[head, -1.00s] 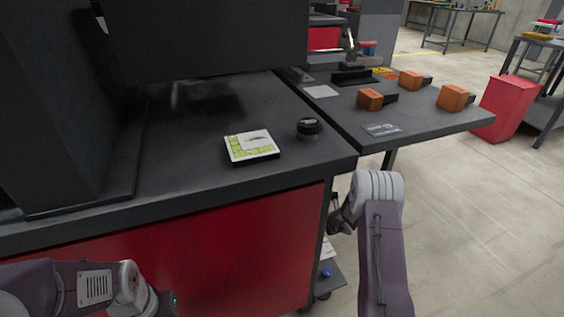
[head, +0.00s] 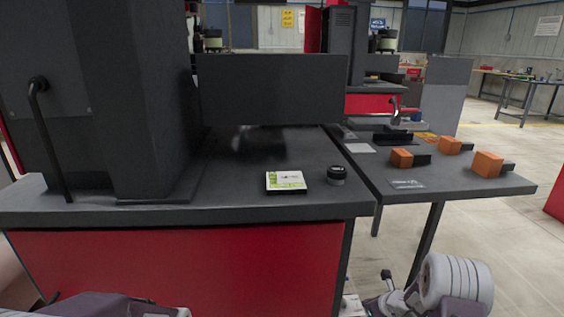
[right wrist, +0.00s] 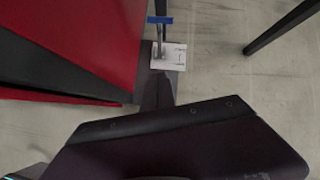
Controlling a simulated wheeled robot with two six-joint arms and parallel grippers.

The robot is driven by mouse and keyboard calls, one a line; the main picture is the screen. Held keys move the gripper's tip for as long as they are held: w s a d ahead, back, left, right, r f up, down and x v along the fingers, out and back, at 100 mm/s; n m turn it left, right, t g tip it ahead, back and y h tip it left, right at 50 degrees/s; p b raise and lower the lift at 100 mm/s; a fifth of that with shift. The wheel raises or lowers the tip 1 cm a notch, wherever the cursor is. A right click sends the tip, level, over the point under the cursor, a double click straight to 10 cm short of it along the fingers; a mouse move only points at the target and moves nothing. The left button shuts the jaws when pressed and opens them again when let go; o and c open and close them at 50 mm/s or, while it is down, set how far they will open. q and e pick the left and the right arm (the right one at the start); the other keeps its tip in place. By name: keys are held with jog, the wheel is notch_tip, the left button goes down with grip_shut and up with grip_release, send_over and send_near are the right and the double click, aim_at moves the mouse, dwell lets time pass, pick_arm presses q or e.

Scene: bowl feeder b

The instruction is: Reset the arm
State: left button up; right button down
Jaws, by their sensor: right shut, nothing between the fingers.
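My right arm is at the lower right of the head view, low beside the red-fronted bench. Its gripper (head: 388,283) is small there, in front of the bench's right end. In the right wrist view the gripper (right wrist: 157,88) is shut and empty, over the floor next to the red cabinet side. My left arm shows only in part along the bottom left edge of the head view; its gripper is out of the picture.
A side table (head: 440,193) carries orange-and-black parts (head: 488,164). A white card (right wrist: 168,56) lies below the gripper. Floor at right is open.

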jog(key=s+a+r+n+g+y, duration=0.25)
jog(key=s+a+r+n, duration=0.45)
jog(key=s+a+n, duration=0.6)
jog(key=s+d+r+n+g+h, duration=0.1)
jog(key=s+r+n+h, duration=0.1)
jog(key=s+n, duration=0.5)
jog(key=s+d+r+n+g+h, duration=0.1)
jog(key=s+d+r+n+h, duration=0.15)
jog(key=n, duration=0.75)
jog(key=s+r+g+p, duration=0.1)
jog(key=s+r+p, duration=0.1)
jog(key=r+p, duration=2)
jog(key=s+r+n+p, duration=0.1)
jog(key=s+r+p, duration=0.1)
jog(key=r+p, duration=2.1)
jog(key=shift+s+a+g+y+p, duration=0.2)
jog(key=shift+a+g+y+p, duration=0.15)
jog(key=shift+a, duration=0.1)
